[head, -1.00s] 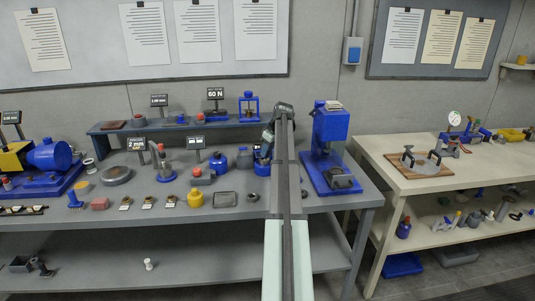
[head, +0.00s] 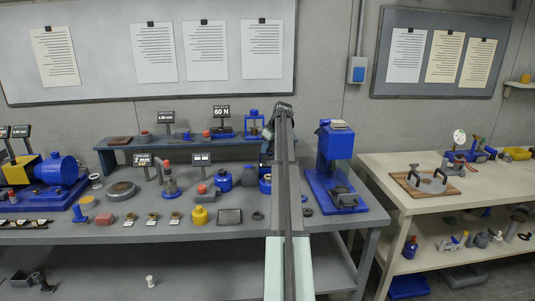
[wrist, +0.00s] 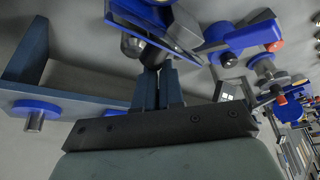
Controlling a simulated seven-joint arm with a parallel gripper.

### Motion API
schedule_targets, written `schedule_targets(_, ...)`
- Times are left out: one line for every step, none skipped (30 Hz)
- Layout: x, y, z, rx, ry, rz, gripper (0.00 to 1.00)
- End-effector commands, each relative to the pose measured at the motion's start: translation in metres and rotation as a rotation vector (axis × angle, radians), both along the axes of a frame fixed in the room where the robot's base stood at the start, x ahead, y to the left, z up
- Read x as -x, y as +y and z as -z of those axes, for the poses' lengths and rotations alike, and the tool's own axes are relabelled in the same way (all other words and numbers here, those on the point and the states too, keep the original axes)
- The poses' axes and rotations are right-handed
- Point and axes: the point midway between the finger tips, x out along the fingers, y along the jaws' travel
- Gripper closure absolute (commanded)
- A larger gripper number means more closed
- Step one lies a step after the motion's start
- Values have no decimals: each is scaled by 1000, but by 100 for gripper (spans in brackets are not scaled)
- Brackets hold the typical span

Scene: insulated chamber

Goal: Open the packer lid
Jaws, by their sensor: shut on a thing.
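My gripper (wrist: 168,92) shows in the wrist view, its two dark fingers close together around part of a dark steel piece (wrist: 150,52) at their tips. A long blue arm-like part (wrist: 152,24) runs just beyond the tips. In the head view my gripper (head: 267,145) is mostly hidden by my own arm, above the gray bench near a blue pot (head: 265,184). I cannot tell for sure which part is the packer lid, nor whether the held piece belongs to it.
A blue press (head: 337,160) stands right of my arm. A cream table (head: 400,195) stands at the right. The bench front is partly clear.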

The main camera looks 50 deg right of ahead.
Motion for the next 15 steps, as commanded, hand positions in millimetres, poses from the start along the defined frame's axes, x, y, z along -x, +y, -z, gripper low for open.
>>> schedule_targets(9, -26, 6, 30, 26, 26, 100)
schedule_targets(7, -28, 6, 30, 26, 26, 100)
schedule_targets(4, -31, 6, 30, 26, 26, 100)
schedule_targets(2, -33, 7, 30, 26, 26, 100)
schedule_targets(0, -35, 7, 30, 26, 26, 100)
schedule_targets(-2, -38, 7, 30, 26, 25, 100)
schedule_targets(-4, -39, 8, 30, 26, 25, 100)
schedule_targets(-6, -41, 9, 30, 26, 25, 100)
schedule_targets(-8, -43, 9, 30, 27, 25, 100)
schedule_targets(-6, -41, 9, 30, 27, 25, 100)
schedule_targets(-6, -39, 9, 29, 26, 25, 98)
schedule_targets(-6, -38, 8, 28, 25, 25, 94)
schedule_targets(-7, -37, 8, 27, 25, 23, 91)
schedule_targets(-7, -37, 8, 27, 25, 23, 88)
schedule_targets(-7, -36, 7, 27, 24, 22, 84)
